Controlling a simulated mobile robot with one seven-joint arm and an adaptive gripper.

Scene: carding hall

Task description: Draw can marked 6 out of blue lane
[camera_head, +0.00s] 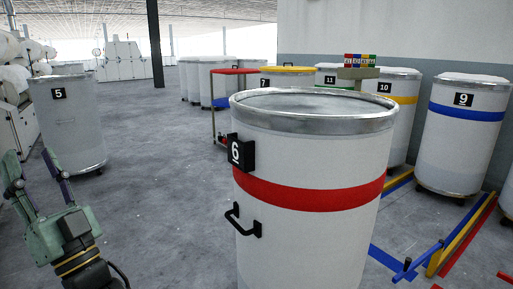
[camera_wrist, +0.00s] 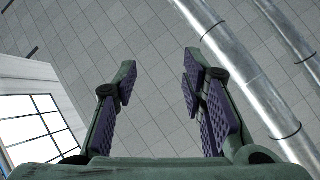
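The can marked 6 (camera_head: 310,235) is a large white drum with a red band and a metal rim, upright in the middle foreground. A black number plate (camera_head: 238,152) and a black handle (camera_head: 243,222) are on its left side. Blue floor strip (camera_head: 385,258) and a blue bar with a black knob (camera_head: 425,258) show to its right. The can hides part of the floor there, so I cannot tell how it sits in the lane. My gripper (camera_head: 32,170) is at the lower left, apart from the can, pointing upward. In the wrist view it is open and empty (camera_wrist: 158,75).
Yellow (camera_head: 462,235) and red (camera_head: 470,243) rails run beside the blue one. Cans 9 (camera_head: 460,150), 10 (camera_head: 400,120), 11 and 7 stand behind. Can 5 (camera_head: 75,125) stands at the left. Grey floor (camera_head: 160,190) between can 5 and can 6 is clear.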

